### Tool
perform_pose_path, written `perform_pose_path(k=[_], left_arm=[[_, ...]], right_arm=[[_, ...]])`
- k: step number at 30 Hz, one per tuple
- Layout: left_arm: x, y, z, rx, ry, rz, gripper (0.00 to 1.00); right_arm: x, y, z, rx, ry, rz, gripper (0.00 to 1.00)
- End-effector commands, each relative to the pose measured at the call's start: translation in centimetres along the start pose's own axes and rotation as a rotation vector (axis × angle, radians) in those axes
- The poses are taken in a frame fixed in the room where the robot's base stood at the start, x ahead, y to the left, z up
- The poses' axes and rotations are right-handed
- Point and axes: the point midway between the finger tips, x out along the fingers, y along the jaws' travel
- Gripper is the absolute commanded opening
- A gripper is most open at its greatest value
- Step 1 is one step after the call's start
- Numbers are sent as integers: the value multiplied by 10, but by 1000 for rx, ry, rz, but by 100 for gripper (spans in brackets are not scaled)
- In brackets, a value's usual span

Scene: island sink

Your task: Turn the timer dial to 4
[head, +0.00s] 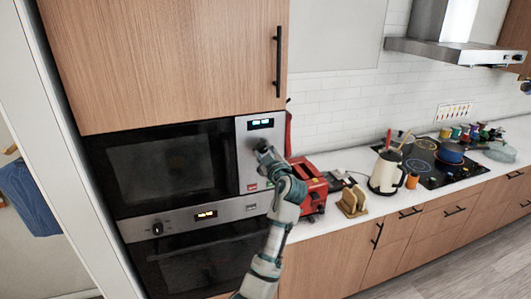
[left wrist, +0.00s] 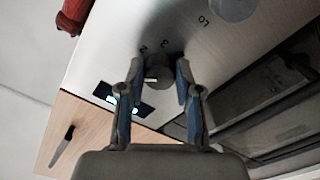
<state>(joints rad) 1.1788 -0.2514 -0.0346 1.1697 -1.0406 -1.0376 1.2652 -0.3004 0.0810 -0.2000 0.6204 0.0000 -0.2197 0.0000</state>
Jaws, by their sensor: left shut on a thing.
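The microwave's control panel (head: 246,133) is at the middle of the head view, with a lit display (head: 260,124) near its top. My left gripper (head: 264,150) is at the panel just below that display and hides the dial there. In the left wrist view, the round grey timer dial (left wrist: 159,76) sits between the two fingers of my left gripper (left wrist: 158,88), which are shut on it. Small numbers are printed around the dial, but its setting is hard to read. A second round dial (left wrist: 233,7) shows at the top edge, near a "LO" mark. My right gripper is not in view.
A built-in oven (head: 200,258) is below the microwave (head: 165,168). A red toaster (head: 310,184), a kettle (head: 385,172) and a wooden holder (head: 353,201) stand on the counter to the right, near my left arm.

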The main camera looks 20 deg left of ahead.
Motion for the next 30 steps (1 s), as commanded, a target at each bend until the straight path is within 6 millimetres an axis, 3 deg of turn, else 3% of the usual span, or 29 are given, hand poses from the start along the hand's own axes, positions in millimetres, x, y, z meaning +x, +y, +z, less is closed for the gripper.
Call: perform_pose_path(k=[6,30], left_arm=[[0,-1,2,136,-5,-3,0],[0,1,-1,886,-2,2,0]], right_arm=[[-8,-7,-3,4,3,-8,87],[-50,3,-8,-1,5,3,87]])
